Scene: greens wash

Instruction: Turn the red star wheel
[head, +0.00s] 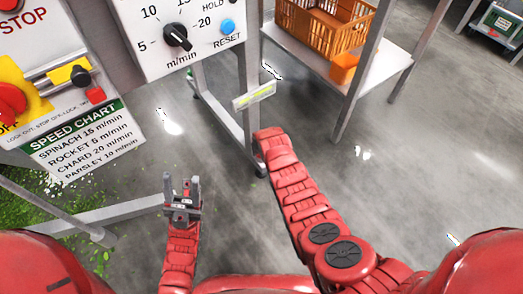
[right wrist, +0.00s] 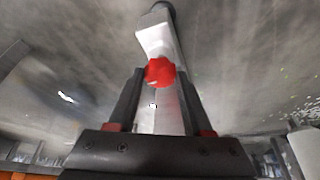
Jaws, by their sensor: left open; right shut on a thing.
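The red star wheel (right wrist: 160,71) shows in the right wrist view, on a pale metal block (right wrist: 155,38) on a post. My right gripper (right wrist: 160,82) is shut on the wheel, with a dark finger on each side of it. In the head view my right arm reaches down to the foot of the grey frame, and the arm hides the wheel and the right gripper. My left gripper (head: 182,188) is open and empty, above the floor left of the middle.
A control panel with a black dial (head: 177,37) and a blue reset button (head: 227,25) stands at the top. A speed chart sign (head: 85,140) is at the left. Cut greens (head: 50,215) lie below it. An orange crate (head: 325,28) sits on a shelf.

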